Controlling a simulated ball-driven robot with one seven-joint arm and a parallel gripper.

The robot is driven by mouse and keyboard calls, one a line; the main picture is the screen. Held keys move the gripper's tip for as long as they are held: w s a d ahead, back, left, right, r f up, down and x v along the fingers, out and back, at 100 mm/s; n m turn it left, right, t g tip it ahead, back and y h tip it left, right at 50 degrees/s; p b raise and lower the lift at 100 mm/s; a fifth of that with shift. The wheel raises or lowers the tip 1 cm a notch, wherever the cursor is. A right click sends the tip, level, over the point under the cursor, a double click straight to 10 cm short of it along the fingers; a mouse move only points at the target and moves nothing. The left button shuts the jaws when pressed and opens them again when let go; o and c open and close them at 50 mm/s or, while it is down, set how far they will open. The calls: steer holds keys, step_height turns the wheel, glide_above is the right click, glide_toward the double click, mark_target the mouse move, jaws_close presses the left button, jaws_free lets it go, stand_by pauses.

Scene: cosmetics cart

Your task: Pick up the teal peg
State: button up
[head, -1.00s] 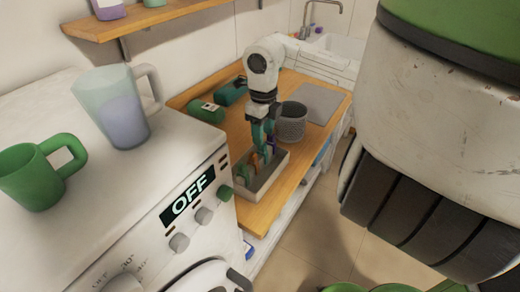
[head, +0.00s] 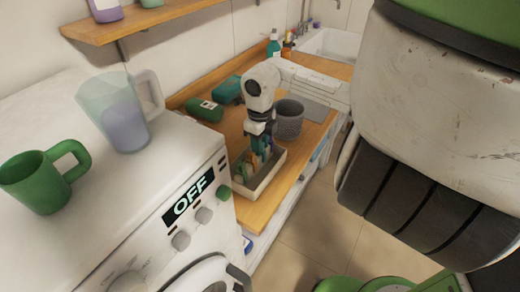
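A pale tray (head: 268,179) stands near the front edge of the wooden counter. Several small coloured pieces stand in its far part; a teal one (head: 267,144) shows directly under my gripper, and I take it for the teal peg, though it is too small to be sure. Green and yellowish pieces are beside it. My gripper (head: 261,137) points down over the tray. Its fingertips are hard to tell from the pieces, so I cannot see whether it is open or shut, or touches one.
A grey ribbed pot (head: 289,119) stands right behind the tray. A white washing machine (head: 150,190), with a green mug (head: 45,180) and translucent jug (head: 122,115) on top, fills the left.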

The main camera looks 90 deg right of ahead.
jaws_close()
steer(key=shift+r, duration=0.15)
